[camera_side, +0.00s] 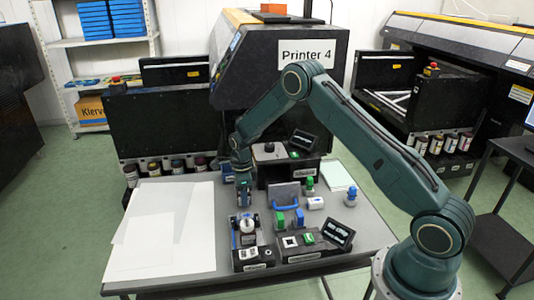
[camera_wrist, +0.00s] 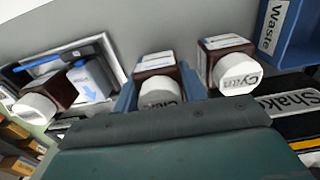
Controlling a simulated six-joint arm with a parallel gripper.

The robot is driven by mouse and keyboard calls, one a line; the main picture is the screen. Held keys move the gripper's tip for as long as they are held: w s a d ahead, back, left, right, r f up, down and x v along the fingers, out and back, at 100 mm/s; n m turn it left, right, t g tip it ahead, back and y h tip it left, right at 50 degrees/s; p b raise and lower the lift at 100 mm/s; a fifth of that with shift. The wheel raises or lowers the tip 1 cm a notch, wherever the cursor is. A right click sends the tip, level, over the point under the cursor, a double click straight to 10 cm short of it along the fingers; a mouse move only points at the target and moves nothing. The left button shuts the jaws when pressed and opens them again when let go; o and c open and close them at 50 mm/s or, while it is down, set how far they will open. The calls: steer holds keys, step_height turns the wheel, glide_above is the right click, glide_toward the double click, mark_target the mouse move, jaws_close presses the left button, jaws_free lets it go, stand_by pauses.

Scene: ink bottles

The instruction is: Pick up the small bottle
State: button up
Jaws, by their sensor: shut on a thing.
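Three brown bottles with white caps show in the wrist view. The middle bottle (camera_wrist: 158,70) is between the two blue-grey fingers of my gripper (camera_wrist: 160,90), which is shut on it. Its cap faces the camera and its cap lettering is partly hidden by my gripper. The left bottle (camera_wrist: 58,88) and the right bottle (camera_wrist: 222,50), whose cap reads "Cyan", are outside the fingers. I cannot tell there whether that bottle is the held one.
A blue "Waste" container (camera_wrist: 283,30) is at the wrist view's upper right, with a "Shake" label below it. In the side view, a black box (camera_side: 302,246), a tilted display (camera_side: 339,233) and small blue and green items crowd the right. White sheets (camera_side: 165,225) cover the table's left.

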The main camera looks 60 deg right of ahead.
step_height(320, 180, up, 19)
steer(key=shift+f, duration=0.15)
stand_by(0.4)
stand_by(0.4)
steer(key=s+d+f, duration=0.8)
steer(key=d+f, duration=0.1)
steer(key=f, duration=0.3)
steer(key=shift+s+d, duration=0.25)
steer(key=shift+d, duration=0.1)
steer(key=shift+f, duration=0.15)
steer(key=shift+f, duration=2.35)
steer(key=shift+f, duration=0.7)
stand_by(1.2)
